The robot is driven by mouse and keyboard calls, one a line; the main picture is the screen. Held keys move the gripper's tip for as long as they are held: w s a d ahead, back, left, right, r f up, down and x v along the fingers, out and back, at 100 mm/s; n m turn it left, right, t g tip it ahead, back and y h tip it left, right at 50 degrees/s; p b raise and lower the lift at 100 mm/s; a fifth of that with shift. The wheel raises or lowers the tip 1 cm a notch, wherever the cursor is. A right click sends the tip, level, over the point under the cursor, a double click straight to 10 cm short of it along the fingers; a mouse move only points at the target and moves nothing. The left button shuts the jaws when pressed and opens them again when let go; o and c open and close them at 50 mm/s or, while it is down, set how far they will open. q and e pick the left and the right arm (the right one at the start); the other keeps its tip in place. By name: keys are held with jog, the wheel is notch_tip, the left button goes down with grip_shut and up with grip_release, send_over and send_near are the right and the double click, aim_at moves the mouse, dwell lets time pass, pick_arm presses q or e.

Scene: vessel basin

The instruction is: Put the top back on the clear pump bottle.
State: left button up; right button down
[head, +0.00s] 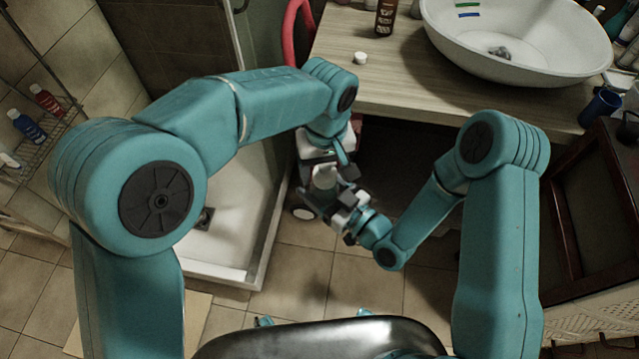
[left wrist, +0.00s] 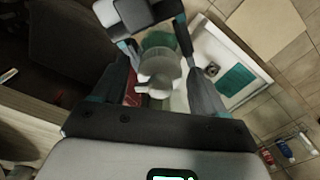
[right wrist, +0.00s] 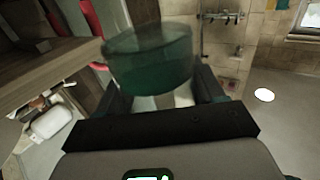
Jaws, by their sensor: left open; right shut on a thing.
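My right gripper (head: 345,205) is shut on the clear pump bottle, whose green-tinted see-through body (right wrist: 150,62) fills the space before the right wrist camera. My left gripper (head: 318,165) is open, its fingers on either side of the grey-white pump top (left wrist: 158,80). The top also shows as a pale shape between the grippers in the head view (head: 325,177). In the left wrist view the top lies in line with the green body (left wrist: 160,42) behind it. Whether it is seated on the neck I cannot tell.
A shower tray (head: 225,240) is at left, a dark wooden cabinet (head: 600,215) at right. Both grippers are close together, over open floor.

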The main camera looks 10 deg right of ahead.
pick_arm(q)
jog(key=shift+f, duration=0.1)
jog(key=c, duration=1.1)
jog(key=m, duration=0.2)
jog(key=shift+m, duration=0.4)
jog(key=m, duration=1.3)
jog(key=o, duration=1.2)
jog(key=shift+c, duration=0.2)
